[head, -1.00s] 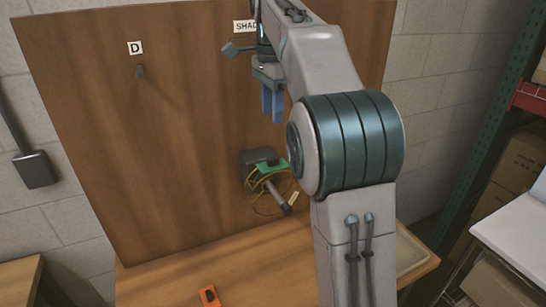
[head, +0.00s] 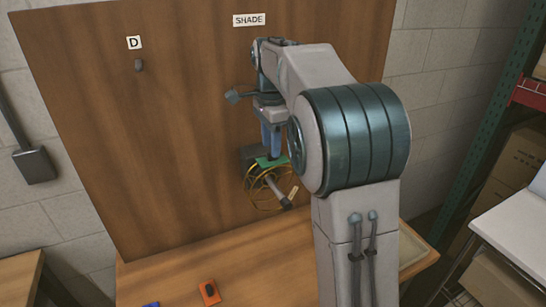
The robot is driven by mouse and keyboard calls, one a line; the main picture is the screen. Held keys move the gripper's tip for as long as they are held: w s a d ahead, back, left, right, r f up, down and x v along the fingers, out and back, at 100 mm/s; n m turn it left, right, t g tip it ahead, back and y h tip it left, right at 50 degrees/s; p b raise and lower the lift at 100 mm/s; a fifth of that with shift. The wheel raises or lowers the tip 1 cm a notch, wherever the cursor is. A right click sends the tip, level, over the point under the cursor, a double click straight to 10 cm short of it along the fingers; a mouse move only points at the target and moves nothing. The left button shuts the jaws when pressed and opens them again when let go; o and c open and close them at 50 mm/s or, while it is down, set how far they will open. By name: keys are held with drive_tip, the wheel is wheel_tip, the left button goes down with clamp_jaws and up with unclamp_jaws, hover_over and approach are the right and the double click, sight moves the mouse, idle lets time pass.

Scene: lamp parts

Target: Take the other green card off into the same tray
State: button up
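A green card (head: 268,162) sits on the front of a dark grey block (head: 249,157) on the upright wooden board, above a yellow cable coil (head: 251,196). My gripper (head: 271,153) points down, its blue fingertips at the card's upper edge in the picture. Whether the fingers touch or grip the card is too small to tell. A pale tray (head: 418,250) shows in part at the bench's right end. My arm covers its left side, and I see no card in the visible part.
A grey rod (head: 276,190) with a small yellow tag (head: 294,191) sticks out through the coil. An orange piece (head: 209,293) and a blue piece (head: 152,304) lie on the bench front. The wooden board (head: 150,160) stands behind; its left part is mostly bare.

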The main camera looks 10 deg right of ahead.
drive_tip(key=shift+f, duration=1.35)
clamp_jaws()
drive_tip(key=shift+r, duration=0.1)
